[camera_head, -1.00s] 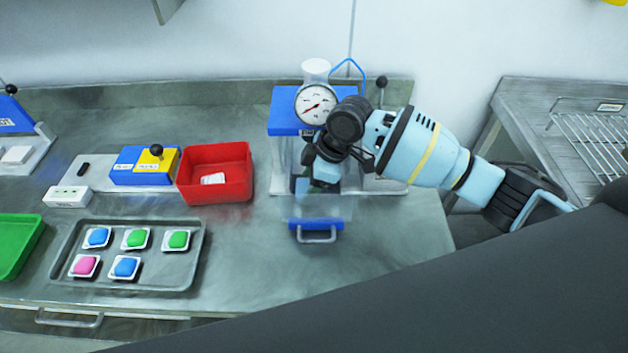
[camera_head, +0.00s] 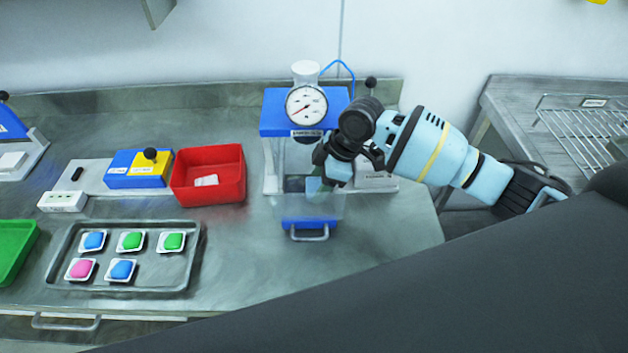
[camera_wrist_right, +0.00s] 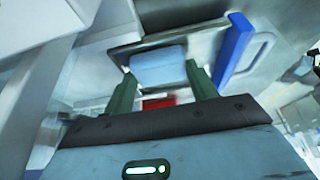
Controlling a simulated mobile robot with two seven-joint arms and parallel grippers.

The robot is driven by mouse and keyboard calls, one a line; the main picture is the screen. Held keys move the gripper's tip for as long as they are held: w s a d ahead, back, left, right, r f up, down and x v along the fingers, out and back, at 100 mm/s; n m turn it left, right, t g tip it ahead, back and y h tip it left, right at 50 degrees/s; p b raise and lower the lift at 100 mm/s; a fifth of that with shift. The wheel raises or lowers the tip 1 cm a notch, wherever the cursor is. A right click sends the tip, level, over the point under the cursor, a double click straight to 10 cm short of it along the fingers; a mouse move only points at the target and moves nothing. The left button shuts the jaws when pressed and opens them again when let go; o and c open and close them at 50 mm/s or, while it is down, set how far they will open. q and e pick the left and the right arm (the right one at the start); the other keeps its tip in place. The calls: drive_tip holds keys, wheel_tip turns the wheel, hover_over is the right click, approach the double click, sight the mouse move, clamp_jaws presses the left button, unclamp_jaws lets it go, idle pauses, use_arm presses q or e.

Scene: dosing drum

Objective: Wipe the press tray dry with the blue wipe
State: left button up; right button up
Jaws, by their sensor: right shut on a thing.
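The press (camera_head: 273,128) has a blue head and a round gauge and stands at the back of the bench. Its press tray (camera_wrist_right: 120,52) shows as a dark-rimmed tray in the wrist view; the blue front with a handle (camera_head: 309,223) is toward me in the head view. My right gripper (camera_head: 318,186) is at the press, over the tray area. In the wrist view its two green fingers (camera_wrist_right: 161,88) are on either side of the light blue wipe (camera_wrist_right: 158,66), which lies flat over the tray. Whether the wipe touches the tray bottom is unclear. My left gripper is not in view.
A red bin (camera_head: 208,193) with a white item stands left of the press. A metal tray (camera_head: 190,270) holds several coloured pads. A blue-and-yellow box (camera_head: 125,170) and a green bin (camera_head: 14,250) are further left. A wire rack (camera_head: 580,125) is at the right.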

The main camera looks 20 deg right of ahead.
drive_tip(key=shift+s+d+f, duration=0.1)
drive_tip(key=shift+d, duration=0.1)
drive_tip(key=shift+a, duration=0.1)
drive_tip(key=shift+w+a, duration=0.2)
drive_tip(key=shift+a, duration=0.45)
drive_tip(key=shift+w+a, duration=0.2)
drive_tip(key=shift+a, duration=0.5)
drive_tip(key=shift+w+a, duration=0.2)
drive_tip(key=shift+a, duration=0.45)
drive_tip(key=shift+d, duration=0.1)
drive_tip(key=shift+s+d+r, duration=0.25)
drive_tip(key=shift+d+r, duration=0.5)
drive_tip(key=shift+d, duration=0.25)
drive_tip(key=shift+s, duration=0.1)
drive_tip(key=shift+s+a, duration=0.25)
drive_tip(key=shift+s, duration=0.55)
drive_tip(key=shift+s+a, duration=0.25)
drive_tip(key=shift+s, duration=0.5)
drive_tip(key=shift+f, duration=0.9)
